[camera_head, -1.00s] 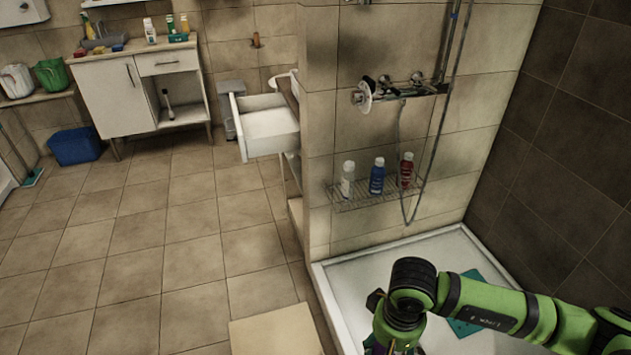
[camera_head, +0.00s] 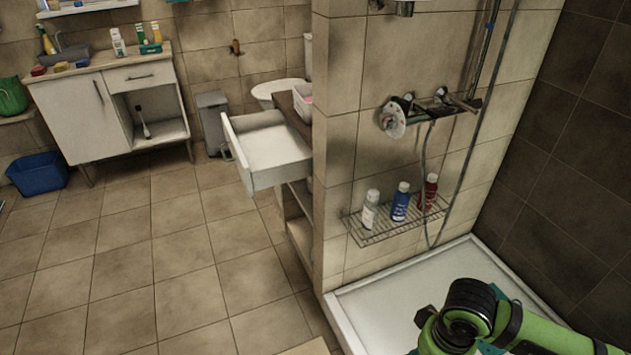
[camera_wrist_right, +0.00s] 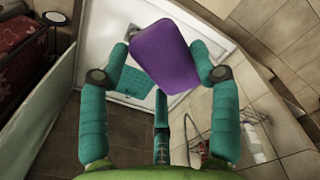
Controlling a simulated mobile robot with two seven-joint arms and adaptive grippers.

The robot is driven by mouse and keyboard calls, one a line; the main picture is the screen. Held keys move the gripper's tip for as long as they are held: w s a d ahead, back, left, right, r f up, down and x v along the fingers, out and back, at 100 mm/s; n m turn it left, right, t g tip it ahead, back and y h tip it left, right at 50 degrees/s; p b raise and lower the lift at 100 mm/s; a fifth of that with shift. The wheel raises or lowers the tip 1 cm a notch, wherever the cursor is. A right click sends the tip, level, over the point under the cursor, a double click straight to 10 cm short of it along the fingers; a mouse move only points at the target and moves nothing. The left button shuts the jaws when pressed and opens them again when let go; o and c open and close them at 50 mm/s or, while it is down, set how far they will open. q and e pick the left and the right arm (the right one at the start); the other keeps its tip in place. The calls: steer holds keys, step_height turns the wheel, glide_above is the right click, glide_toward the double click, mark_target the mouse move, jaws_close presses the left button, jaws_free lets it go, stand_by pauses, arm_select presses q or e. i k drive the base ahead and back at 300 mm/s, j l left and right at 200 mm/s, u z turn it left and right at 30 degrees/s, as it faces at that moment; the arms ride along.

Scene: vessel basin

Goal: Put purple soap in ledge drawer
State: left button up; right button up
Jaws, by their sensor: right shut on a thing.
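The purple soap (camera_wrist_right: 160,57) is held between the teal fingers of my right gripper (camera_wrist_right: 163,70) in the right wrist view. In the head view, my green right arm (camera_head: 475,325) comes in at the lower right over the shower tray; its fingers and the soap are out of frame there. An open, white, empty-looking drawer (camera_head: 268,152) sticks out to the left from the wooden ledge unit (camera_head: 298,108) behind the tiled partition wall. My left gripper is not in view.
The tiled partition (camera_head: 340,140) stands between the drawer and the shower side. A wire rack (camera_head: 385,228) with bottles hangs on it. The white shower tray (camera_head: 430,270) has a raised rim. A white cabinet (camera_head: 85,125) and a blue bin (camera_head: 38,174) stand far left. The floor before the drawer is clear.

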mark_target(266, 152)
steer(key=i+j+z, duration=0.1)
steer(key=j, duration=0.2)
steer(key=i+j, duration=0.15)
steer(key=j, duration=0.15)
steer(key=i+j+z, duration=0.15)
steer(key=j, duration=0.15)
steer(key=i+j, duration=0.1)
steer(key=j, duration=0.25)
steer(key=i+j, duration=0.1)
steer(key=j, duration=0.2)
steer(key=i+j, duration=0.15)
steer(key=j, duration=0.2)
steer(key=i+j+z, duration=0.1)
steer(key=j, duration=0.2)
steer(key=i+j, duration=0.1)
steer(key=j, duration=0.2)
